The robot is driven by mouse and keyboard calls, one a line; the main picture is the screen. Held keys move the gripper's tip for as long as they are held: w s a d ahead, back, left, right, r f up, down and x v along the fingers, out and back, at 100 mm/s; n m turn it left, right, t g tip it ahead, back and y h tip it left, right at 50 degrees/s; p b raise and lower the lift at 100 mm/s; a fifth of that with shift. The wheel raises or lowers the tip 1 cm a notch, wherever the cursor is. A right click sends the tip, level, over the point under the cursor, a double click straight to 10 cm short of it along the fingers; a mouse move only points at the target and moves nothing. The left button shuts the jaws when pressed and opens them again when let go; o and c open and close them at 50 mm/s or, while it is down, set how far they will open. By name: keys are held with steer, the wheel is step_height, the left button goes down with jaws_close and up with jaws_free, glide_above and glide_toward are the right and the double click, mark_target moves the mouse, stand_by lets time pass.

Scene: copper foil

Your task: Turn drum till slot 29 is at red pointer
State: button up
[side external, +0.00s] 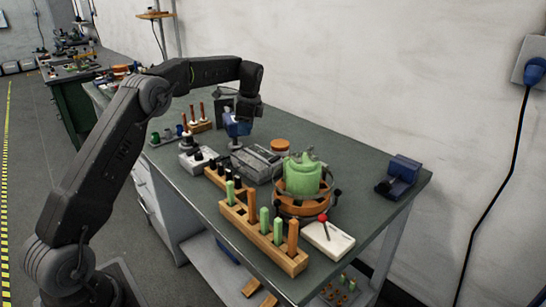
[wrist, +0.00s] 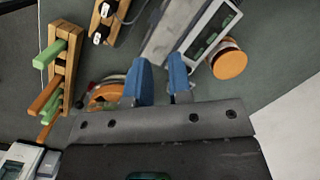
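The green drum (side external: 302,174) sits in a round orange-brown stand (side external: 291,208) with dark knobs, on the right part of the bench. A red ball-tipped pointer (side external: 322,217) stands on a white block (side external: 330,240) just in front of it. Slot numbers are too small to read. My gripper (side external: 237,128) is left of the drum and above the bench, apart from it. In the wrist view its two blue fingers (wrist: 163,82) are separated with nothing between them. A round orange part (wrist: 105,94), seemingly the stand, is partly hidden behind the left finger and gripper body.
A wooden rack (side external: 262,238) with green and brown upright pegs stands along the front edge, close to the drum. A grey instrument (side external: 257,163) and an orange-topped jar (side external: 280,146) are nearby. A blue vise-like block (side external: 399,176) sits at the right end. The back strip of bench is clear.

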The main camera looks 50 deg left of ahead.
steer(key=a+t+y, duration=0.1)
steer(key=a+y, duration=0.1)
steer(key=w+a+t+y, duration=0.1)
steer(key=a+y, duration=0.1)
steer(key=a, duration=0.1)
steer(key=w+a+t+y, duration=0.1)
steer(key=a+t, duration=0.1)
steer(key=a, duration=0.1)
steer(key=shift+a+r+m+y, duration=0.1)
steer(key=shift+a+m+y, duration=0.05)
steer(key=shift+m+y, duration=0.2)
jaws_close()
steer(key=s+d+f+m+t+h, duration=0.2)
steer(key=s+d+f+m+h, duration=0.15)
steer(key=d+m+h, duration=0.35)
steer(key=s+d+f+m+t+h, duration=0.2)
steer(key=s+d+m+t+h, duration=0.1)
steer(key=s+d+m+h, duration=0.35)
steer(key=shift+y, duration=0.4)
steer(key=x, duration=0.7)
steer(key=d+r+x, duration=0.1)
steer(key=x, duration=0.3)
steer(key=shift+w, duration=0.2)
steer(key=w+d, duration=0.2)
steer(key=w, duration=0.1)
steer(key=shift+f, duration=0.2)
steer(key=shift+w+d, duration=0.25)
steer(key=shift+w, duration=0.3)
